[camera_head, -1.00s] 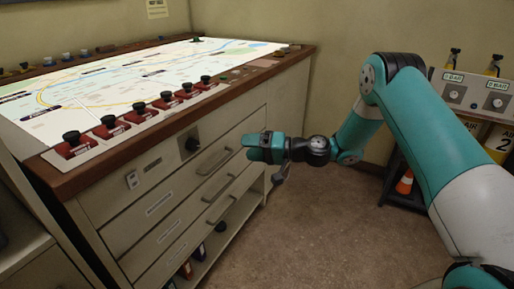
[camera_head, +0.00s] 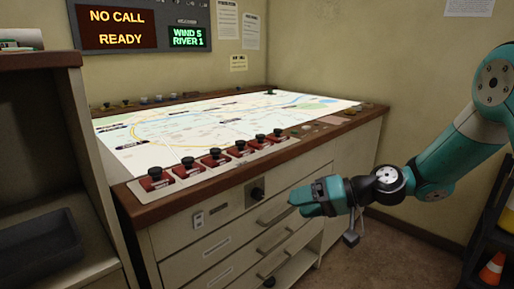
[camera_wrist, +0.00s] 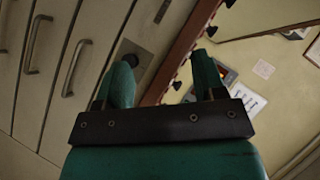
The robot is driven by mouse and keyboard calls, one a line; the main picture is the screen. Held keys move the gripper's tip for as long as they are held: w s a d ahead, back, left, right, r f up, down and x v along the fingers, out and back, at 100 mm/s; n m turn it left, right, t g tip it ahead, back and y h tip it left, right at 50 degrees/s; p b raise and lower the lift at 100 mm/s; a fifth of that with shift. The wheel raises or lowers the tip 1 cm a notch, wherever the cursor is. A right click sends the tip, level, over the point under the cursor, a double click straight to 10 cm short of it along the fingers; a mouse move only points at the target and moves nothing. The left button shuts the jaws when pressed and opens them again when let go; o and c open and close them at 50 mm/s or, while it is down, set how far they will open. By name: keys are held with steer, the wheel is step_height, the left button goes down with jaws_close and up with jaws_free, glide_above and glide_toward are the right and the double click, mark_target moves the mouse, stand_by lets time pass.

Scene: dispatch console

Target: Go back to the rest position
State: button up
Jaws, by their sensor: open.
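My gripper (camera_head: 318,195) is teal with dark parts and hangs in front of the console's drawer fronts, near the upper drawer handle. In the wrist view its two teal fingers (camera_wrist: 160,84) stand apart with nothing between them. The dispatch console (camera_head: 225,222) has a lit map top (camera_head: 215,125) and a row of red-based black levers (camera_head: 215,158) along its front edge.
A wall board (camera_head: 140,27) reads NO CALL, READY, WIND 5, RIVER 1. A shelf unit with a dark tray (camera_head: 40,245) stands at left. An orange cone (camera_head: 492,268) stands at lower right by a dark rack.

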steer(key=s+a+r+n+g+h, duration=0.1)
steer(key=s+r+g+h, duration=0.15)
steer(key=s, duration=0.35)
steer(key=s+a+r+n+g+h, duration=0.1)
steer(key=s+a+r+n+h, duration=0.15)
steer(key=s, duration=0.45)
steer(key=s+d+r+h, duration=0.1)
steer(key=s+d+h, duration=0.15)
steer(key=s, duration=0.55)
steer(key=s+d+r+h, duration=0.15)
steer(key=s+d, duration=0.25)
steer(key=s, duration=0.4)
step_height(320, 180, up, 19)
steer(key=p, duration=1.9)
steer(key=shift+w+p, duration=0.35)
steer(key=shift+w, duration=0.05)
steer(key=shift+c, duration=0.5)
